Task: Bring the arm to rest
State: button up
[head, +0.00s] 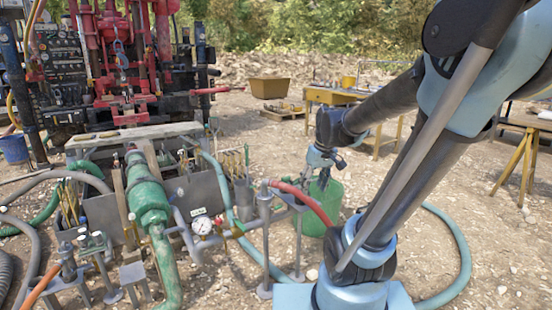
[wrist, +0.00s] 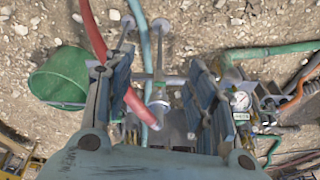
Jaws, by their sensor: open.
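My gripper (head: 325,166) hangs from my arm at the centre right of the head view, in front of or above the green bucket (head: 330,205); the exact gap cannot be told. In the wrist view the two fingers of my gripper (wrist: 158,75) stand wide apart with nothing held. A grey pipe fitting (wrist: 158,97) and the end of a red hose (wrist: 92,32) show below, between the fingers. The bucket shows to the left in the wrist view.
A mud tank (head: 200,190) with a green pump (head: 148,195), pressure gauge (head: 202,226) and pipes stands at left. A red drill rig (head: 130,60) is behind it. A yellow table (head: 335,97) and a trestle table (head: 525,122) stand farther back. Gravel ground between is open.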

jog(key=s+d+f+m, duration=0.2)
jog(key=s+d+f, duration=0.1)
jog(key=s, duration=0.4)
jog(key=s+d+f+m+h, duration=0.1)
jog(key=s+d+f+m, duration=0.1)
jog(key=s, duration=0.5)
jog(key=shift+s+d+f+m+h, duration=0.3)
jog(key=shift+s+d+f, duration=0.15)
jog(key=shift+f, duration=0.5)
jog(key=shift+w+f, duration=0.2)
jog(key=shift+w, duration=0.3)
jog(key=shift+c, duration=0.5)
